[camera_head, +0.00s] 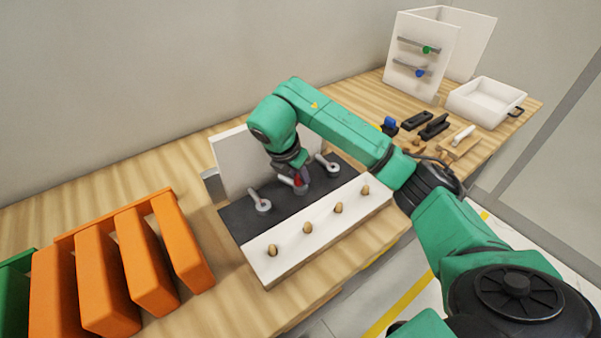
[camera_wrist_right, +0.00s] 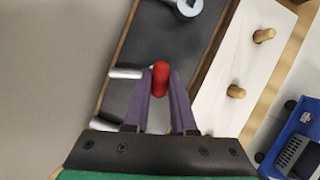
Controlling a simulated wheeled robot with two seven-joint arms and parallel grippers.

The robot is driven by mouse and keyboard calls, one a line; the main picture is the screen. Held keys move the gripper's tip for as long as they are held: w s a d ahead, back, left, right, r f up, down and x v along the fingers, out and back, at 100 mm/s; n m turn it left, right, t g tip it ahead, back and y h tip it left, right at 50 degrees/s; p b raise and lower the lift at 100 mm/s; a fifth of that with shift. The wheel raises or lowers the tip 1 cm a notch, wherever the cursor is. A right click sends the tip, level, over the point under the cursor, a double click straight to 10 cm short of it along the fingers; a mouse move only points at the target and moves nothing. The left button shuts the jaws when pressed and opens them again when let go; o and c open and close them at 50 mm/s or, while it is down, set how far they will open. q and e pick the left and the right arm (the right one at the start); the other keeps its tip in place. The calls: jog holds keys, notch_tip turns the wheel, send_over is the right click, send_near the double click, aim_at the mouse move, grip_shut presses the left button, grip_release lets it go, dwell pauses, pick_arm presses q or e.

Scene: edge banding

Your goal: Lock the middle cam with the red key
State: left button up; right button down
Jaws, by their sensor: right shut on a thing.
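My right gripper (camera_head: 299,174) is over the middle of a dark panel (camera_head: 233,220), pointing down. It is shut on the red key (camera_head: 298,181); the key also shows between the two fingers in the right wrist view (camera_wrist_right: 160,78). The middle cam (camera_head: 301,189) is grey and lies directly under the key; whether the key sits in it cannot be told. The left cam (camera_head: 262,205) and the right cam (camera_head: 330,167) are grey discs with levers, one on each side. My left gripper is not in view.
A white strip (camera_head: 325,224) with several wooden dowels lies in front of the dark panel. A white upright board (camera_head: 233,160) stands behind it. An orange rack (camera_head: 148,265) is at the left. A white bin (camera_head: 485,103) and dark tools (camera_head: 434,127) are at the right.

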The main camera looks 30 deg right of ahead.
jog(key=shift+w+a+r+m+g+p, duration=0.1)
jog(key=shift+m+g+p, duration=0.7)
jog(key=shift+m+p, duration=1.15)
jog(key=shift+m, duration=0.45)
jog(key=shift+r+p, duration=2.6)
jog(key=shift+r, duration=0.35)
jog(key=shift+f, duration=0.1)
